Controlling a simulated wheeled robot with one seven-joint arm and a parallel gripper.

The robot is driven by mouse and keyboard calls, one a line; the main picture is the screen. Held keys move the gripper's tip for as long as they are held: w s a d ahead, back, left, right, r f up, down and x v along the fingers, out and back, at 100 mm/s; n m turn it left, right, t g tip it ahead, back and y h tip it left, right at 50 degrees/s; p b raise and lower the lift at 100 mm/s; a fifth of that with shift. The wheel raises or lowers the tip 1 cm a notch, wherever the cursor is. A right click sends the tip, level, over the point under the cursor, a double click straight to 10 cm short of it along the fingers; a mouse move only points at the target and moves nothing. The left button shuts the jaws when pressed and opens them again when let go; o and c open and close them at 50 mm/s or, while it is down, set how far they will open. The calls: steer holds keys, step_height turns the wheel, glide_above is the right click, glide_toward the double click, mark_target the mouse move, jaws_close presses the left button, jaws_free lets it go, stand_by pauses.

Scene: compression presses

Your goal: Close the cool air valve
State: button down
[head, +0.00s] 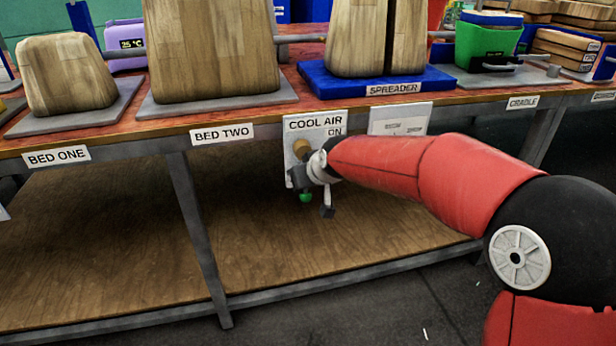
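The cool air valve (301,147) shows as a brass-coloured part on a white panel (292,136) labelled COOL AIR, with ON printed below. The panel hangs from the front edge of the bench. My red arm reaches in from the right, and my gripper (316,188) is right in front of the valve, covering much of it. A small green piece (306,198) shows just below the gripper; I cannot tell whether it belongs to the valve. The finger gap is too small and too hidden to see. Whether the gripper touches the valve is unclear.
The bench (122,140) carries wooden blocks at BED ONE (66,75) and BED TWO (212,45), and a blue SPREADER base (330,84). A second white panel (400,118) hangs right of the valve. A wooden lower shelf (110,250) and a grey leg (195,225) are below.

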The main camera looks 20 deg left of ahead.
steer(key=shift+s+f, duration=0.1)
steer(key=shift+f, duration=0.05)
steer(key=c, duration=1.5)
jaws_free()
steer(key=v, duration=0.7)
steer(key=shift+s+d+r, duration=0.1)
steer(key=shift+d+r, duration=0.1)
steer(key=shift+r, duration=0.15)
